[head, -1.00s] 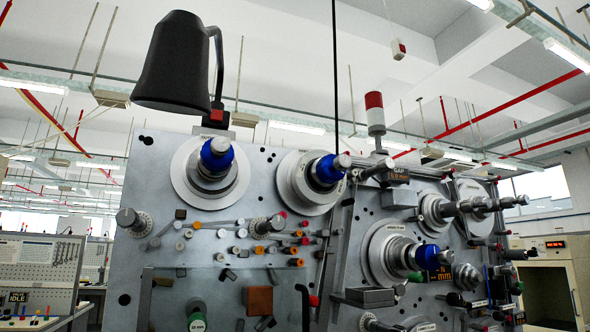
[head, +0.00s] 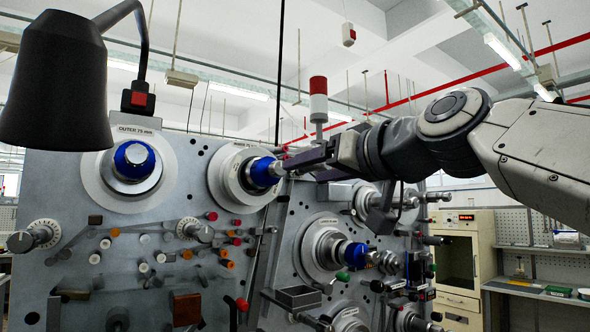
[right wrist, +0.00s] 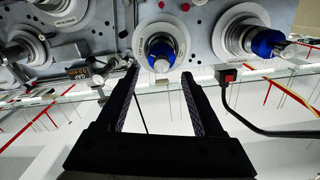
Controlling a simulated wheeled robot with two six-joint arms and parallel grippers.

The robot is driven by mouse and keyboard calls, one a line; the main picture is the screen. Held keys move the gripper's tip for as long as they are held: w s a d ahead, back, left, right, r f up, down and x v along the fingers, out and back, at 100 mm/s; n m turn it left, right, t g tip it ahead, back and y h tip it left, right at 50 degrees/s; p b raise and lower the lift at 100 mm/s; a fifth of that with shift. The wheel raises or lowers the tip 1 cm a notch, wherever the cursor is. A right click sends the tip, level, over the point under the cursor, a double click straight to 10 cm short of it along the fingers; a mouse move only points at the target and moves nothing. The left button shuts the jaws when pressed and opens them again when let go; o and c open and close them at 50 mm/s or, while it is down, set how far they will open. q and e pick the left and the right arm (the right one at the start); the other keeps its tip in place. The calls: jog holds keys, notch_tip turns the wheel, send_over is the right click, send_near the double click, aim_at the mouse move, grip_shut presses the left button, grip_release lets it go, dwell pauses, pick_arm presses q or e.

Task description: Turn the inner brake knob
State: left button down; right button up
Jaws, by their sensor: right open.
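Two spindles with blue hubs stand on the grey panel's upper part: the outer spindle (head: 131,160) at left and the inner spindle (head: 262,172) to its right. Below them are two knobs with graduated dials, a left one (head: 40,236) and a right one (head: 196,231); I cannot read which is the inner brake knob. My right gripper (head: 285,164) reaches in from the right, open, its tips close to the inner spindle. In the right wrist view the open fingers (right wrist: 160,72) point toward the inner spindle's blue hub (right wrist: 162,52); contact is unclear. My left gripper is out of view.
A black lamp (head: 56,82) hangs at the upper left. A red-and-white signal light (head: 318,100) stands behind the right arm. A lower spindle (head: 355,253), rollers and a small tray (head: 298,297) project from the panel. A cabinet (head: 460,260) stands at right.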

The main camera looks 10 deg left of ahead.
aim_at(280, 169)
jog(key=p+x, duration=0.1)
jog(key=x, duration=0.2)
jog(key=r+p+x, duration=0.1)
jog(key=p+x, duration=0.1)
jog(key=x, duration=0.1)
jog(key=r+p+x, duration=0.1)
jog(key=p+x, duration=0.1)
jog(key=x, duration=0.1)
jog(key=shift+w+a, duration=0.35)
jog(key=shift+a, duration=0.1)
jog(key=shift+f, duration=0.1)
grip_shut()
